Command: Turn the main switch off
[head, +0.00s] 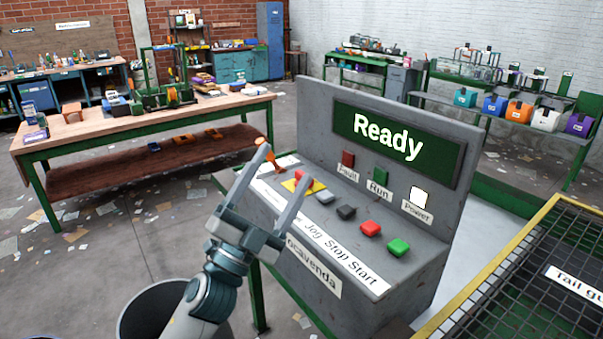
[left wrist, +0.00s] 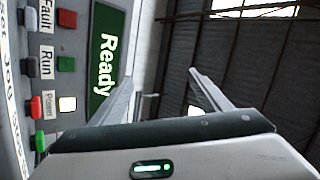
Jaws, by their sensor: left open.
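The grey control console (head: 330,255) has a green screen (head: 400,138) reading "Ready". At its left end an orange lever (head: 273,162), which looks like the main switch, stands partly behind a finger of my left gripper (head: 285,165); its label is hidden. My left gripper is open and empty, in front of the console's left end in the head view. I cannot tell whether it touches the lever. In the left wrist view the open fingers (left wrist: 160,80) show beside the screen (left wrist: 104,62); the lever is not visible there. My right gripper is not in view.
A red button on a yellow plate (head: 318,186) sits close to the gripper, with grey, black, red (head: 370,228) and green (head: 398,246) buttons further right. The power lamp (head: 418,196) is lit white. A yellow-edged mesh guard (head: 500,252) stands at the right, a wooden bench (head: 100,130) at the left.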

